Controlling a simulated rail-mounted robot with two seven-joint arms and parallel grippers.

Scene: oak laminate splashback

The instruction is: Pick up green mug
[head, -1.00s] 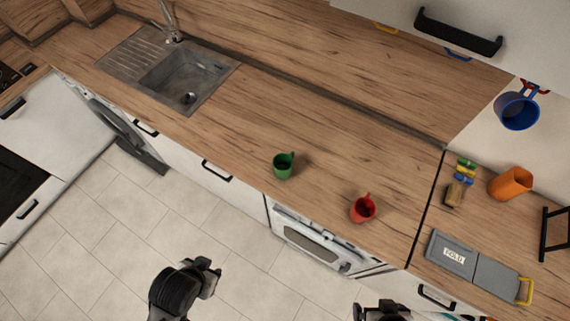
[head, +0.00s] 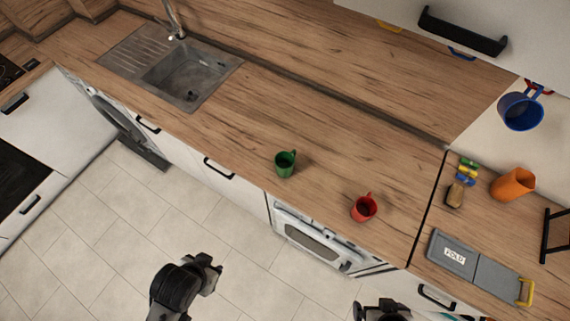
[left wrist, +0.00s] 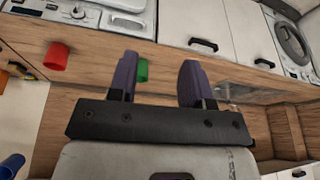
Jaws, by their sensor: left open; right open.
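The green mug (head: 284,165) stands upright on the wood counter near its front edge, left of the red mug (head: 363,208). My left gripper (head: 212,272) is open and empty over the floor, in front of the counter and apart from the green mug. In the left wrist view my two fingers (left wrist: 160,80) are spread. The green mug (left wrist: 142,70) shows beyond them, partly hidden by the left finger, and the red mug (left wrist: 56,57) is further left. My right gripper (head: 385,309) is open at the bottom edge of the head view, only partly visible, and touches neither mug.
A sink (head: 185,75) is set in the counter at the back left. The counter around the green mug is clear.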

